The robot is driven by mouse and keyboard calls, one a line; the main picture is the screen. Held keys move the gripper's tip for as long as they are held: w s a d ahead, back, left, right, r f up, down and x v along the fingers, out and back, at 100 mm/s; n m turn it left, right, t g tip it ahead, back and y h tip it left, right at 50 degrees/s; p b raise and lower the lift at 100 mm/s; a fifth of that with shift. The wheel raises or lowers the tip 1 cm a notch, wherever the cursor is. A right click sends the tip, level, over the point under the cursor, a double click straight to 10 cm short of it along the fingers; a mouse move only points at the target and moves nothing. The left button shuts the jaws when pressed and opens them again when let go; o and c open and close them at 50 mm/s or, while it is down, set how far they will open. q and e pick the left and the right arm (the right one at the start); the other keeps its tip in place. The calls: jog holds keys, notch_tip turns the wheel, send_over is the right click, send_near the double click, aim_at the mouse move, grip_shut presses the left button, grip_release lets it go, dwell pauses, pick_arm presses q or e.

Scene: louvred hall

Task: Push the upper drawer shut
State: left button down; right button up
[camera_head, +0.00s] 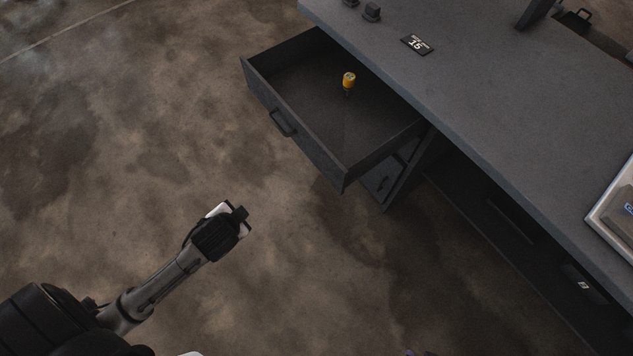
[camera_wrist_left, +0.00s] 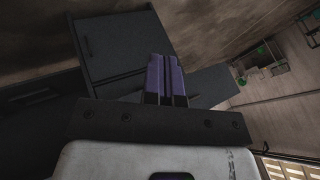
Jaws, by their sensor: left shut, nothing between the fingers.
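The upper drawer (camera_head: 300,135) is pulled well out of the grey desk (camera_head: 500,110) in the head view. It has dark walls and a bar handle (camera_head: 284,123) on its front. My right gripper is not recognisable in either view.
A lower drawer front (camera_head: 385,180) shows partly under the open drawer. The desktop bears a label marked 15 (camera_head: 417,45), small dark blocks (camera_head: 372,12) and a white-edged tray (camera_head: 597,215) at the right. The floor left of the drawer is clear.

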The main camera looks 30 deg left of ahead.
pick_arm(q)
notch_tip(320, 180, down, 5)
jog(key=w+a+m+t+b, duration=0.1)
jog(key=w+a+t+b, duration=0.1)
jog(key=w+b, duration=0.1)
jog(key=m+t+h, duration=0.9)
jog(key=m+h, duration=0.2)
jog(key=m, duration=0.6)
send_near(324, 164)
jog(key=b+x, duration=0.2)
jog(key=x, duration=0.5)
jog(key=shift+f, duration=0.25)
jog(key=shift+w+d, duration=0.1)
jog(key=shift+w, duration=0.15)
pick_arm(e)
notch_tip(324, 164, down, 8)
pick_arm(q)
jog(key=shift+w, duration=0.1)
pick_arm(e)
jog(key=shift+s+d, duration=0.1)
